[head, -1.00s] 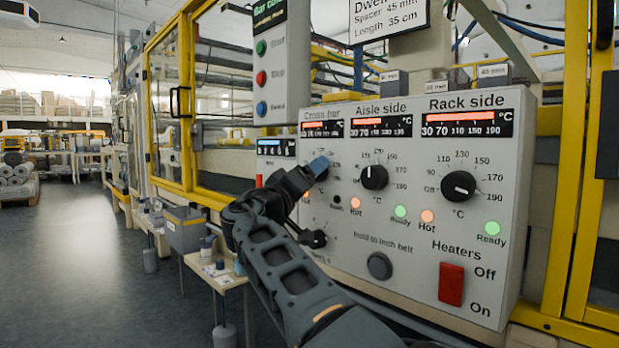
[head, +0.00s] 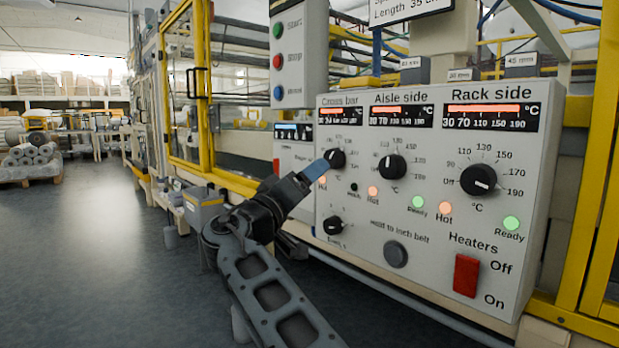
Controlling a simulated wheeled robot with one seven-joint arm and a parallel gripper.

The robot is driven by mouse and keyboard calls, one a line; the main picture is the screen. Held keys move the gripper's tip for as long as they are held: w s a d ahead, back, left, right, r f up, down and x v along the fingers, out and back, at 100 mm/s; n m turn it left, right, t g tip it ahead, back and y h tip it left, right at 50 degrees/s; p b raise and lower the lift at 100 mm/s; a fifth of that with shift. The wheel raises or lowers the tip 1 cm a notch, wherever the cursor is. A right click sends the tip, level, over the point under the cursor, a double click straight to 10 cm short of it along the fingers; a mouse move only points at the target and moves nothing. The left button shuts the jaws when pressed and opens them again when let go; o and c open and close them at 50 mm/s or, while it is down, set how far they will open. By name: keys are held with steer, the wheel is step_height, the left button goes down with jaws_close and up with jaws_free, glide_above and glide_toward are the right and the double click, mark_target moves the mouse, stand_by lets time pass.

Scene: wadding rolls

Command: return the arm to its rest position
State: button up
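My gripper (head: 322,167) is in the middle of the head view, at the end of my half-extended arm. Its blue-grey tip points up and right, close in front of the cross bar knob (head: 335,158) on the grey control panel (head: 400,285). I cannot tell whether the tip touches the knob. The fingers are seen from behind and the side, so their opening does not show. My arm runs from the bottom of the view up to the panel's left edge.
The panel also bears the aisle side knob (head: 392,167), the rack side knob (head: 478,180), a lower-left knob (head: 333,225) and a red heaters switch (head: 466,276). A button box (head: 298,60) hangs above. Open floor (head: 100,260) lies left, with wadding rolls (head: 30,152) beyond.

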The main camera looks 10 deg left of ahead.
steer(key=shift+f, duration=0.1)
